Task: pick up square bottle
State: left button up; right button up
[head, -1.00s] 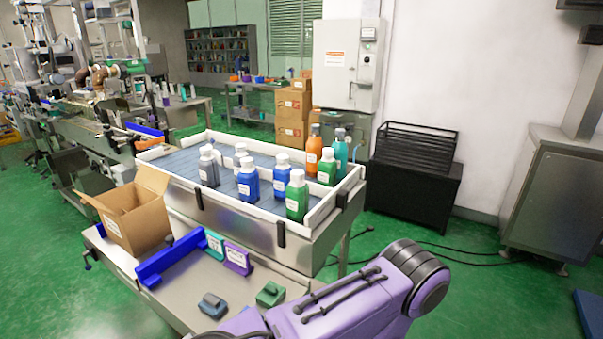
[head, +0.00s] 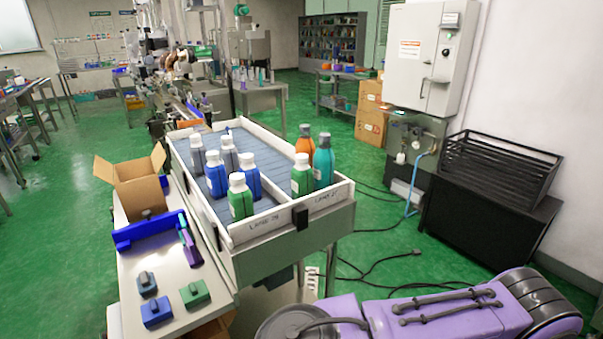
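Several bottles stand upright at the near end of the blue-grey belt in a white-walled tray. Those with white caps look square-bodied: a near green bottle (head: 241,204), a second green bottle (head: 302,181), a blue bottle (head: 215,180), another blue bottle (head: 249,182), and two grey bottles, one at the left (head: 197,158) and one in the middle (head: 229,160). An orange bottle (head: 304,147) and a teal bottle (head: 323,166) look rounder. Neither gripper is in view. A purple link of my arm crosses the bottom right, away from the bottles.
The tray's white wall (head: 280,217) borders the bottles. A steel side table (head: 182,281) holds an open cardboard box (head: 139,186), a blue bracket (head: 148,231) and small blue and green blocks. A black rack (head: 500,172) stands at right. Green floor between tray and rack is open, with loose cables.

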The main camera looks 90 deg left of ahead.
aim_at(215, 171)
jog(key=u, duration=2.15)
